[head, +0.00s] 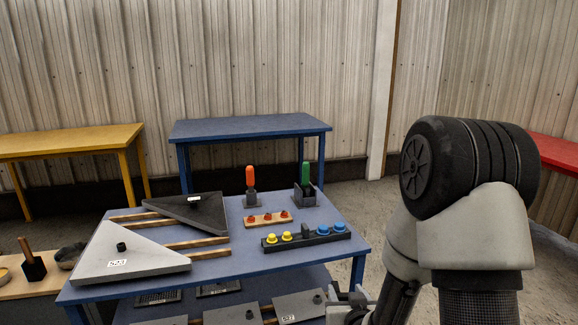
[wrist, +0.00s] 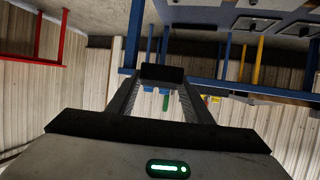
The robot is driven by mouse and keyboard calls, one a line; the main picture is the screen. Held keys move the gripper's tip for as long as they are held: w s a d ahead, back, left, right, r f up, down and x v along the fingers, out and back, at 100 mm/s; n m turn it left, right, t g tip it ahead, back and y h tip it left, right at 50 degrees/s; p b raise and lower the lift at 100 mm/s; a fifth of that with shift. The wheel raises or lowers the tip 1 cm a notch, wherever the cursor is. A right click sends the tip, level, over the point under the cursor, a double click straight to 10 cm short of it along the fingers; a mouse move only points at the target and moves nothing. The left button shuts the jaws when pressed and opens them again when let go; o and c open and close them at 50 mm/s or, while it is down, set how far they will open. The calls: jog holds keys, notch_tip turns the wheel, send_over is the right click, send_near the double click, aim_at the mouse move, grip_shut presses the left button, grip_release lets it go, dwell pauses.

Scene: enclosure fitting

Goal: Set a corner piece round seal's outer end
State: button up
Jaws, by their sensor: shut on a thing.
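My gripper (wrist: 160,88) is shut on a small black block (wrist: 162,73), held between its fingertips in the wrist view. In the head view my gripper (head: 350,298) is low at the blue table's front right corner, partly cut off by the frame; what it holds is not clear there. A light grey triangular plate (head: 150,252) with a black knob and a label lies on wooden slats on the blue table. A dark grey triangular plate (head: 190,209) lies behind it. I cannot tell which thing is the seal or its outer end.
The blue table (head: 225,268) also bears an orange-handled tool (head: 250,180), a green-handled tool (head: 305,178), a wooden strip with red knobs (head: 267,220) and a black strip with yellow and blue knobs (head: 306,239). Grey plates (head: 298,305) lie on the lower shelf. Floor shows at right.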

aim_at(346, 295)
notch_tip(346, 295, up, 19)
jog(key=p, duration=1.7)
jog(key=shift+f, duration=0.1)
